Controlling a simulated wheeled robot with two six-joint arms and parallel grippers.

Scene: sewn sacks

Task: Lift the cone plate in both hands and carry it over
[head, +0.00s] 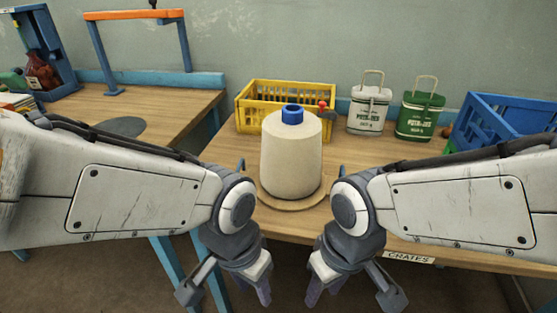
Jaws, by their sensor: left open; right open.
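A round wooden cone plate (291,203) lies on the wooden table near its front edge. A large cream thread cone (291,160) with a blue top (292,114) stands upright on it. My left gripper (225,293) is open and empty, low in front of the table and left of the plate. My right gripper (352,293) is open and empty, low in front of the table and right of the plate. Neither gripper touches the plate. My forearms hide parts of the table on both sides.
A yellow crate (250,96) stands behind the cone. Another table (165,105) with an orange-topped blue frame (134,15) is left, across a gap. A "CRATES" label (409,257) marks the front edge.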

